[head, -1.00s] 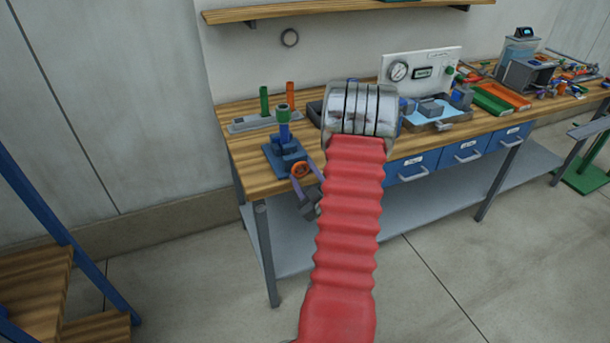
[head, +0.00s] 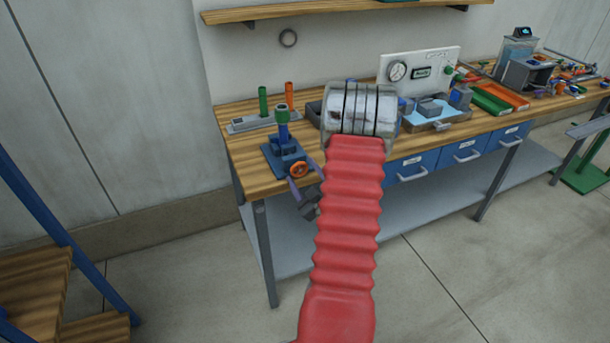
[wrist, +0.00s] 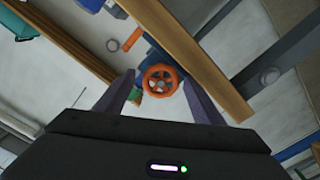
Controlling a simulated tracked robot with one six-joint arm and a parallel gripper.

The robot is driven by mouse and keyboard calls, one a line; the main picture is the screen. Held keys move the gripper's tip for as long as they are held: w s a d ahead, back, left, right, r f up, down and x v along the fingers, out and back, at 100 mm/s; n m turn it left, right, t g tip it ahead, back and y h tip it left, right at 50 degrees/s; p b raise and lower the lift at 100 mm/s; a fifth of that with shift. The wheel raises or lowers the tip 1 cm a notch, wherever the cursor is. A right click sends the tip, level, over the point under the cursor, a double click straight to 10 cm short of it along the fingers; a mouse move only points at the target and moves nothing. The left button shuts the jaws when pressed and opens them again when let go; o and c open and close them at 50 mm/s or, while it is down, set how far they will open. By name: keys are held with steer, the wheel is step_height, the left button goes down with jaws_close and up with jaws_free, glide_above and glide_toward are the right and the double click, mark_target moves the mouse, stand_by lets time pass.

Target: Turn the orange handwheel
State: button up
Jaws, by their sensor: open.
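The orange handwheel (head: 299,169) is at the front of a blue valve stand (head: 284,152) near the bench's left front edge. In the wrist view the orange handwheel (wrist: 161,80) shows its face, rim and spokes between the two purple fingers. My gripper (head: 303,175) is in front of the wheel, with one finger to each side. In the wrist view my gripper (wrist: 160,88) is open, with a gap between each finger and the rim. I cannot tell how far the fingertips reach past the wheel. My red arm hides part of the bench.
The wooden bench top (head: 240,165) has its front edge close to my gripper. A grey rack (head: 250,124) with green and orange tubes stands behind the valve. A gauge panel (head: 420,68) and trays are to the right. Blue drawers (head: 412,168) hang below. Floor in front is clear.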

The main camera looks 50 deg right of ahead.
steer(key=shift+a+f, duration=0.1)
steer(key=shift+a, duration=0.05)
steer(key=shift+s+a, duration=0.3)
steer(key=shift+s, duration=0.2)
steer(key=v, duration=1.2)
steer(key=shift+s, duration=0.25)
